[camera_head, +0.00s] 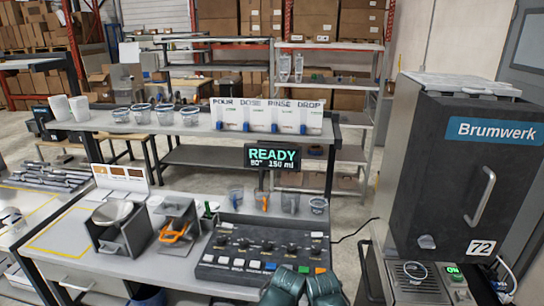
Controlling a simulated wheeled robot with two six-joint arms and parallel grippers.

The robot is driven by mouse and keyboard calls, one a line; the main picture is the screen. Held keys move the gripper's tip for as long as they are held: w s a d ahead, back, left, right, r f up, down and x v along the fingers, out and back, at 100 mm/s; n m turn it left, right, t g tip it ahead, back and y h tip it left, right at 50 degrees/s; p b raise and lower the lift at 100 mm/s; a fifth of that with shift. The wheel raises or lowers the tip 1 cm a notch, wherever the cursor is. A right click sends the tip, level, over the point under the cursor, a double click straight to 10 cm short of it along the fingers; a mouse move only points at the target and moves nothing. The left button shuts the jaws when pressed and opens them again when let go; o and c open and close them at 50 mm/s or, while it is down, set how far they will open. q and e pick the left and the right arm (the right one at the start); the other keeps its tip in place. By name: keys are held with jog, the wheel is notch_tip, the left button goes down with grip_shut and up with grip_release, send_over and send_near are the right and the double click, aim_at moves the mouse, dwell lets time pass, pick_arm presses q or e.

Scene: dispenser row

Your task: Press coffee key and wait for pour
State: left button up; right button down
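A dark control panel (266,250) lies on the bench, with knobs and a front row of pale keys, plus blue, green and orange ones at the right. Key labels are too small to read, so I cannot tell which is the coffee key. A display (272,158) above it reads READY, 80° and 150 ml. A dark teal gripper (304,284), apparently my right one, is at the bottom edge, just in front of the panel's right end. Its fingertips are not clear enough to show whether it is open. I cannot make out my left gripper.
A black Brumwerk machine (462,180) stands at the right. Dispenser stands (118,228) are left of the panel; several small cups (263,200) stand behind it. A raised shelf (205,128) holds more cups and a POUR, DOSE, RINSE, DROP sign (268,114).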

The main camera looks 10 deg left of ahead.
dwell(0.3)
pick_arm(q)
grip_shut()
dwell(1.6)
